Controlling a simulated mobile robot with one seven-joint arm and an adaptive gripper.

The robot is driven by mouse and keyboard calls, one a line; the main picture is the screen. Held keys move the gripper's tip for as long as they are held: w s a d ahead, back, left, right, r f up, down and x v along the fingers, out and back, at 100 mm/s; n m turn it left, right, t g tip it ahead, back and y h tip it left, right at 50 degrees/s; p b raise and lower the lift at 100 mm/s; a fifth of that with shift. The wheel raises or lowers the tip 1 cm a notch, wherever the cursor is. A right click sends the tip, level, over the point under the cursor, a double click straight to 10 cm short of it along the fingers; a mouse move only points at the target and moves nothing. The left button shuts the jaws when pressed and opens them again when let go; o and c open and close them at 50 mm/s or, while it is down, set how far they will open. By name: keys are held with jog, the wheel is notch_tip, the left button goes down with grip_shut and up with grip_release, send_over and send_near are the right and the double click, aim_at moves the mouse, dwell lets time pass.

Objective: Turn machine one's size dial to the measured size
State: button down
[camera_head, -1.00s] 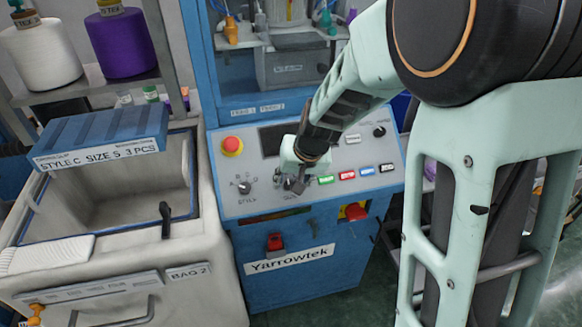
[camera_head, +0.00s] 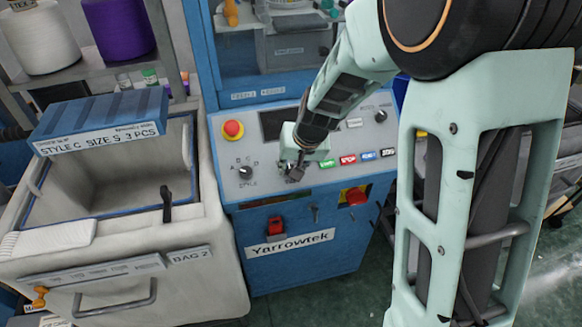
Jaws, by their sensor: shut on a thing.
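Machine one appears to be the blue knitting machine (camera_head: 310,262) labelled Yarrowtek, with a sloping grey control panel (camera_head: 231,202). My gripper (camera_head: 293,174) is at the panel's lower middle, shut on the size dial, which it mostly hides. The dial's pointer and scale cannot be read. The style dial (camera_head: 246,172) is just to the left, with letters around it. A blue lid (camera_head: 100,118) on the bin at the left carries a label (camera_head: 98,140) reading "STYLE C SIZE 5 3 PCS".
A red emergency button (camera_head: 232,129) sits upper left on the panel. Several coloured buttons, including a red one (camera_head: 347,159), lie right of my gripper. A grey bin (camera_head: 190,287) labelled BAG 2 stands at left. My arm covers the right side.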

jog(key=shift+f+b, duration=0.1)
jog(key=shift+b, duration=0.2)
jog(key=shift+f+m+y+b, duration=0.15)
jog(key=shift+m+y+b, duration=0.15)
jog(key=shift+m+b, duration=0.7)
jog(key=m+b, duration=0.2)
jog(key=b, duration=0.1)
jog(key=shift+y, duration=0.3)
jog(key=m+b, duration=0.2)
jog(key=b, duration=0.1)
jog(key=shift+m+t+y, duration=0.3)
jog(key=shift+m, duration=0.1)
jog(key=shift+m+b, duration=0.5)
jog(key=shift+m, duration=0.2)
jog(key=shift+r, duration=0.25)
jog(key=c, duration=1.7)
grip_release()
